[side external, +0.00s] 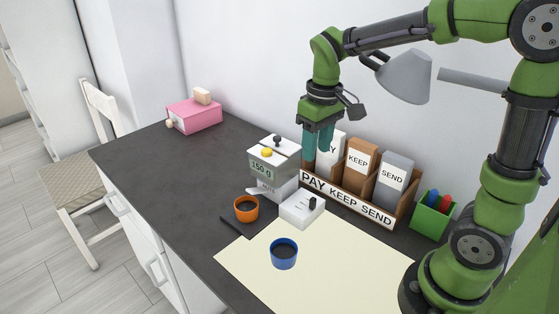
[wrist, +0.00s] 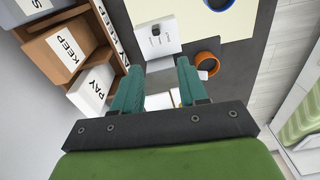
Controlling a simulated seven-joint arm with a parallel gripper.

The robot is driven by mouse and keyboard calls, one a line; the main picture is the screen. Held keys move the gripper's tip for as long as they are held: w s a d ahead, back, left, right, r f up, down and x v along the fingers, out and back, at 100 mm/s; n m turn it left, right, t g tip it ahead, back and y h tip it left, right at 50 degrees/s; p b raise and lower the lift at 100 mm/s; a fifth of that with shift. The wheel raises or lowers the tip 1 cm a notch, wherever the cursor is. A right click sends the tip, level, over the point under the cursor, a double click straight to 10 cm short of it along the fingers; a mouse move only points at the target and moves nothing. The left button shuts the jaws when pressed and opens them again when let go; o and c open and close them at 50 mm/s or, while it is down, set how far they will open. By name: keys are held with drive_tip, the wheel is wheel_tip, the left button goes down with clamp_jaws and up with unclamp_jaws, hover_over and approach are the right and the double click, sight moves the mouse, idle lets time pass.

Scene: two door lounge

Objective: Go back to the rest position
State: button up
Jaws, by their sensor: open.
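My gripper (side external: 317,158) is raised above the back of the desk, pointing down in front of the PAY slot of the sorter. In the wrist view its two teal fingers (wrist: 160,67) are apart with nothing held between them. The sorter (side external: 345,200) is labelled PAY KEEP SEND and holds a white PAY box, a brown KEEP box (side external: 360,165) and a grey SEND box (side external: 393,178). The left finger partly hides the PAY box in the side view; it shows more plainly in the wrist view (wrist: 92,92).
A white switch box (side external: 302,208), orange cup (side external: 246,208) and blue cup (side external: 284,253) are in front. A green pen holder (side external: 432,215), lamp (side external: 404,77) and pink box (side external: 193,116) stand around.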

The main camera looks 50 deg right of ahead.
drive_tip(key=s+a+r+m+t+y, duration=0.1)
drive_tip(key=s+a+r+m+t, duration=0.2)
drive_tip(key=s+t, duration=0.3)
drive_tip(key=s+a+r, duration=0.1)
drive_tip(key=s, duration=0.3)
drive_tip(key=shift+s+t+y, duration=0.25)
drive_tip(key=shift+t+y, duration=0.05)
drive_tip(key=shift+y, duration=0.1)
drive_tip(key=shift+a, duration=0.1)
idle(0.3)
